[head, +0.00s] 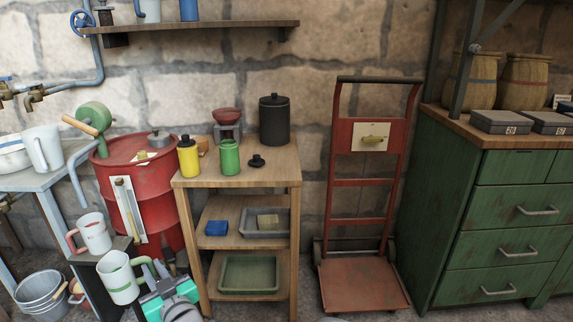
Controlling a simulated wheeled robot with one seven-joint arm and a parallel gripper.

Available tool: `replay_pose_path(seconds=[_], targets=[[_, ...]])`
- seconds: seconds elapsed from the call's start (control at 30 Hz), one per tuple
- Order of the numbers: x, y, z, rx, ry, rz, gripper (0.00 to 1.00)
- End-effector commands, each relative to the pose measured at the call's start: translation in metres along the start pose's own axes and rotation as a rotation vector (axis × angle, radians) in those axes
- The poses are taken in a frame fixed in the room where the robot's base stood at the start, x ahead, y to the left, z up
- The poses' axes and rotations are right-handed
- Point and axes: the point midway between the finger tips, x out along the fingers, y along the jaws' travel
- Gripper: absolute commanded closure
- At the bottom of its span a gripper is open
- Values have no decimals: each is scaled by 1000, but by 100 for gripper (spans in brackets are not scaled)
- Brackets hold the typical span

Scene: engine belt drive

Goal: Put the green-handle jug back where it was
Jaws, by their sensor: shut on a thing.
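The green-handle jug (119,279) is a white jug at the lower left, slightly tilted, with its green handle on the right side. My gripper (157,276), grey and teal, is shut on the jug at its handle. The fingertips are partly hidden, so the exact grip is hard to see. The jug appears in front of a dark low stand (119,244); I cannot tell whether it touches it. A similar white jug with a red handle (95,234) stands upright on that stand, just behind and to the left of the held jug.
A red drum (126,176) with a hand pump stands behind. A wooden shelf unit (235,178) with bottles and trays is to the right. A blue-grey table (75,157) with another white jug (42,149) is at left. Metal buckets (40,293) sit on the floor.

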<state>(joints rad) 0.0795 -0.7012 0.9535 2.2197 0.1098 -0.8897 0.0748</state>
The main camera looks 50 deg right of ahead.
Motion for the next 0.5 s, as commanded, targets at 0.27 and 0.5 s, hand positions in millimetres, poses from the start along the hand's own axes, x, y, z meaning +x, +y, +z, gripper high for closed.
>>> replay_pose_path(seconds=[0.27,0.5], targets=[[2,163,-132,-12,-11,374,100],[-45,299,-231,-1,-7,710,100]])
